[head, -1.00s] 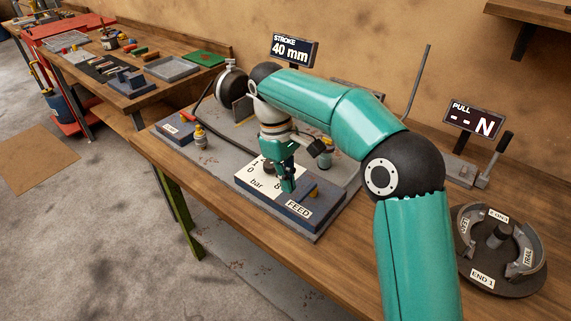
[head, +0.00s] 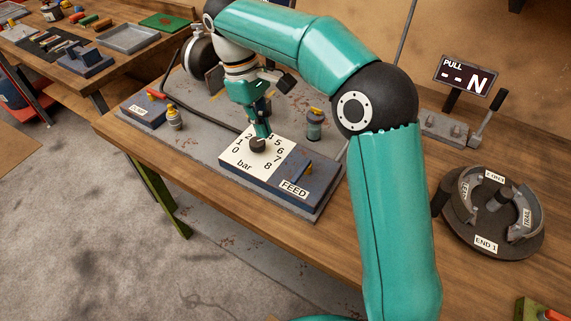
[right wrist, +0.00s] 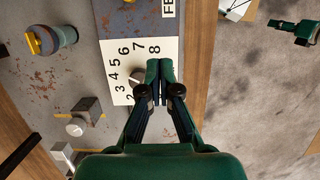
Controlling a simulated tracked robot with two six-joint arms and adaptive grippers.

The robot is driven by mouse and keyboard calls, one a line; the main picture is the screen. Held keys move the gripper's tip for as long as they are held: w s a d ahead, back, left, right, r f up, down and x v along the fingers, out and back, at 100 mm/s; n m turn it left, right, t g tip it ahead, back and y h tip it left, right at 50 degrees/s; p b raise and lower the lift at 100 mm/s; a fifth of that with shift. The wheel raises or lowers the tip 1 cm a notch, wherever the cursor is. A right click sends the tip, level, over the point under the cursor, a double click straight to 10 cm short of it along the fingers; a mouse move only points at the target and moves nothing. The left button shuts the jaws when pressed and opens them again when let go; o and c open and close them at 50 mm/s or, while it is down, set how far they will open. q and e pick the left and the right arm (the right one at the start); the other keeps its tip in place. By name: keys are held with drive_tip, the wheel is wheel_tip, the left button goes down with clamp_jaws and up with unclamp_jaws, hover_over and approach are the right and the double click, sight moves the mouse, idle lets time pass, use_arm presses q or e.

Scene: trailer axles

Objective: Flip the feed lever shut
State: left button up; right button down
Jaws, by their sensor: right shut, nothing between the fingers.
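The FEED block (head: 264,181) is a dark blue base with a white bar dial plate on its left part. The feed lever (head: 302,168), small and yellow-brown, sits on the block's right part, behind the FEED label (head: 294,189). A yellow bit at the top edge of the right wrist view (right wrist: 130,2) may be the lever. My right gripper (head: 264,133) is shut and empty, above the back of the dial plate by the black knob (head: 258,146), apart from the lever. Its closed fingertips (right wrist: 159,65) cover part of the dial in the right wrist view. My left gripper is not in view.
A round fixture marked END 1 (head: 460,235) is at the right. The bench's front edge is clear.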

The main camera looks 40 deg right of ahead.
sight(301, 175)
drive_tip(key=x, duration=0.9)
drive_tip(key=shift+s+d, duration=0.15)
drive_tip(key=shift+s, duration=0.15)
drive_tip(key=s, duration=0.1)
drive_tip(key=s+d, duration=0.1)
drive_tip(key=shift+s, duration=0.4)
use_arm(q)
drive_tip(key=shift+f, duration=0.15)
use_arm(e)
drive_tip(key=shift+s+d, duration=0.15)
drive_tip(key=shift+s, duration=0.1)
